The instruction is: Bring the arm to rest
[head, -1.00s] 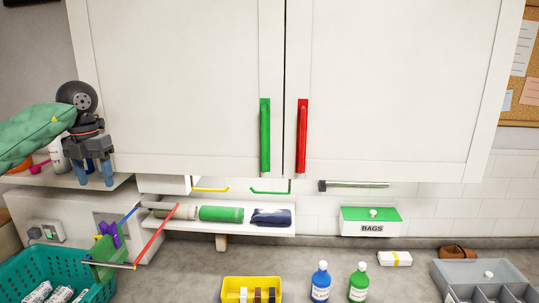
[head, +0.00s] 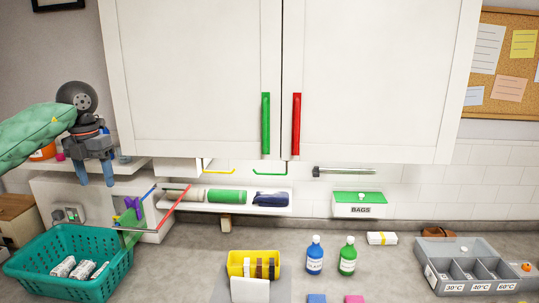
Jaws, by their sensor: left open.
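My left gripper (head: 95,175) is at the left of the head view, on the arm in a green sleeve (head: 38,135). Its two blue-grey fingers point down and stand apart, with nothing between them. It hangs in front of the left shelf (head: 128,173), above the teal basket. My right gripper is not in view.
A white cupboard (head: 195,75) with green and red handles fills the upper middle. A teal basket (head: 70,240) holds wrapped bundles.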

